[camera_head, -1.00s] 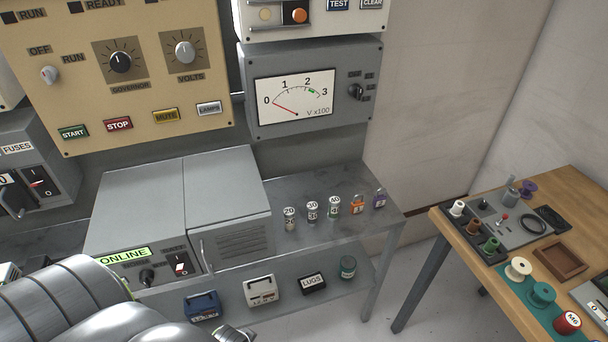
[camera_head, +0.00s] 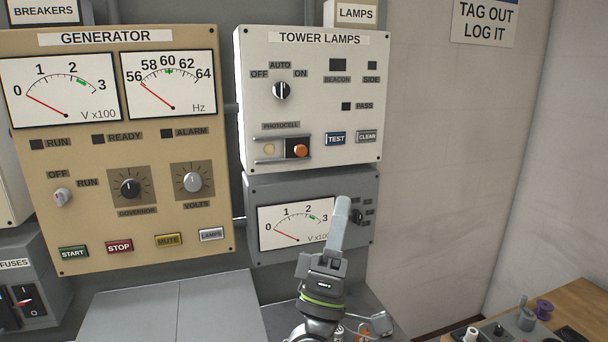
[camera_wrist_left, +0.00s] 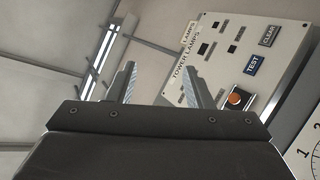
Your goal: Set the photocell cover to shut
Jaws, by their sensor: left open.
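The photocell cover (camera_head: 298,148) is a dark slide with an orange knob, at the right end of its rails on the white tower lamps panel (camera_head: 345,105). The pale round photocell (camera_head: 269,150) shows uncovered to its left. My left gripper (camera_head: 342,208) points up in front of the grey voltmeter box, below and right of the cover and apart from it. In the left wrist view its two fingers (camera_wrist_left: 158,85) stand apart with nothing between them. The orange knob (camera_wrist_left: 234,98) shows right of the fingers there. My right gripper is not in view.
TEST (camera_head: 335,138) and CLEAR (camera_head: 367,136) buttons sit just right of the cover. A rotary switch (camera_head: 281,90) is above it. The voltmeter (camera_head: 290,225) is below, partly hidden by my gripper. The generator panel (camera_head: 120,235) stands left. Bare wall is at right.

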